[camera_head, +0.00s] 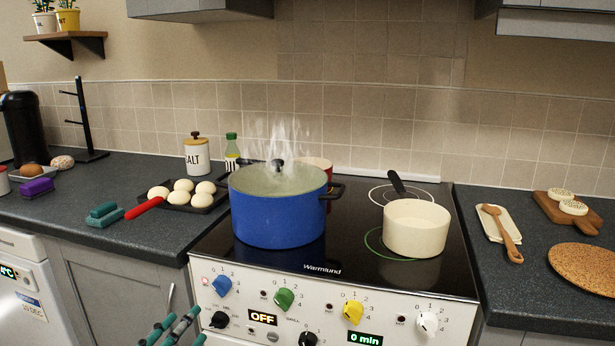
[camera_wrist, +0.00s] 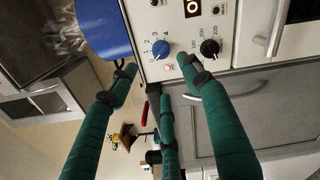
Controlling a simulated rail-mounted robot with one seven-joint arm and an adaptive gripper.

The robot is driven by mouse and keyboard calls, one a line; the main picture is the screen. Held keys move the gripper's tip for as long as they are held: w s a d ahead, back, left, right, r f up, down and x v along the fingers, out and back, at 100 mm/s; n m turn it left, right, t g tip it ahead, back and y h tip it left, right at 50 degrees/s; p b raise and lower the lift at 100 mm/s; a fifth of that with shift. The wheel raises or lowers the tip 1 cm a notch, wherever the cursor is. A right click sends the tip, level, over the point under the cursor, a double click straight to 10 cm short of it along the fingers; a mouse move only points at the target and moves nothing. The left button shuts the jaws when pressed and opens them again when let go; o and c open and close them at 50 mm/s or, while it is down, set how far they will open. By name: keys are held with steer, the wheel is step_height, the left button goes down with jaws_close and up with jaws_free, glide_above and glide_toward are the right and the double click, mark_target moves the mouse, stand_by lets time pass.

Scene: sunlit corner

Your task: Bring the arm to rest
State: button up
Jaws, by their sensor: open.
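My gripper (camera_head: 175,328) shows at the bottom edge of the head view, in front of the grey cabinet and the left end of the stove front. Its green fingers are spread open with nothing between them. In the wrist view, the open gripper (camera_wrist: 158,85) is seen with the stove's control panel beyond its fingertips. The blue knob (camera_wrist: 160,50) and black knob (camera_wrist: 209,48) show there, with a small red light near the blue one. The rest of my arm is out of view in the head view.
A steaming blue pot (camera_head: 279,219) and a cream saucepan (camera_head: 416,230) stand on the black hob. A dark tray (camera_head: 203,208) of white round pieces with a red handle sits left of the pot. A wooden spoon (camera_head: 505,236) and cork mat (camera_head: 590,270) lie right.

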mark_target(217, 292)
steer(key=shift+m, duration=0.3)
steer(key=x, duration=1.1)
steer(key=shift+w+d+f+b, duration=0.3)
steer(key=shift+w+d+b, duration=0.05)
steer(key=shift+d+b, duration=0.05)
steer(key=shift+f+m+b, duration=0.2)
steer(key=shift+m+b, duration=0.4)
steer(key=shift+b, duration=0.4)
steer(key=shift+s+m+b, duration=0.15)
steer(key=shift+m+b, duration=0.5)
steer(key=shift+m, duration=0.05)
steer(key=m+b, duration=0.2)
steer(key=m, duration=0.1)
steer(key=shift+b, duration=0.4)
steer(key=m+b, duration=0.2)
steer(key=m, duration=0.2)
steer(key=shift+r+m+b, duration=0.15)
steer(key=shift+m+b, duration=0.15)
steer(key=shift+m, duration=0.1)
steer(key=m, duration=0.2)
steer(key=shift+r+m+b, duration=0.1)
steer(key=shift+m+b, duration=0.3)
steer(key=m, duration=0.3)
steer(key=shift+r+m, duration=0.1)
steer(key=shift+m, duration=0.3)
steer(key=m+p, duration=0.1)
steer(key=m, duration=0.2)
steer(key=shift+a+m+p, duration=0.1)
steer(key=shift+m+p, duration=0.35)
steer(key=shift+m, duration=0.75)
